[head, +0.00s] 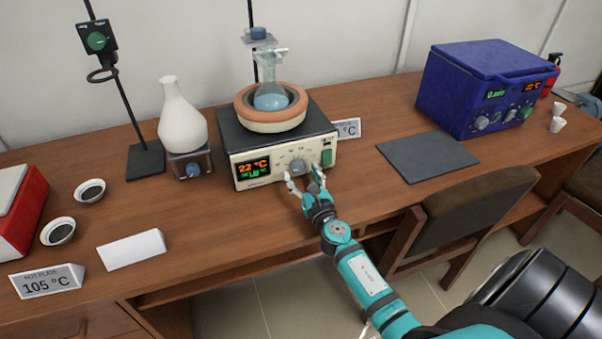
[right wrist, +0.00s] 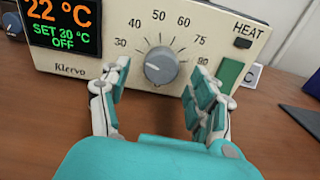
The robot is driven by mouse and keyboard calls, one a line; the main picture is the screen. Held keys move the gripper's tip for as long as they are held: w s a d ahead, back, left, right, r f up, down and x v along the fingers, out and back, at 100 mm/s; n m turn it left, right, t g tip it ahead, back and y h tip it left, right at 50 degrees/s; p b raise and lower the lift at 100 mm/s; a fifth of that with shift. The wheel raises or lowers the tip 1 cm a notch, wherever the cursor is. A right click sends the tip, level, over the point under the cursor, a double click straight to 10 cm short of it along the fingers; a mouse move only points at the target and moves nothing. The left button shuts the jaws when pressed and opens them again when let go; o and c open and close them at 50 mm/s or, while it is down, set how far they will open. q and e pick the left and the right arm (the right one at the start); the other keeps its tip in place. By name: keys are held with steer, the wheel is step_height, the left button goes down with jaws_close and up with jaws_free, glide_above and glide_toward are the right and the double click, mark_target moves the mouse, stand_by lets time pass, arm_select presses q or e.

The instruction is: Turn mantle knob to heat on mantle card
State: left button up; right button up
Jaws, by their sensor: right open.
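The heating mantle (head: 285,145) is a cream and black box with an orange ring on top, holding a flask with blue liquid (head: 270,98). The grey mantle knob (right wrist: 160,66) sits in the middle of a dial marked from 30 to 90. My right gripper (head: 305,180) is open in front of the panel. In the right wrist view its fingers (right wrist: 157,85) stand either side of the knob, apart from it. The mantle card (head: 347,129) is mostly hidden behind the mantle; only "°C" shows. My left gripper is not in view.
A white flask (head: 182,118) on a small heater and a stand (head: 145,160) are left of the mantle. A grey mat (head: 428,157) and a blue furnace (head: 485,90) are to the right. A hot plate card (head: 47,281) reads 105 °C. A chair (head: 470,215) stands at the front.

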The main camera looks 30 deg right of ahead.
steer(key=shift+w+d, duration=0.15)
steer(key=shift+w, duration=0.4)
steer(key=c, duration=1.2)
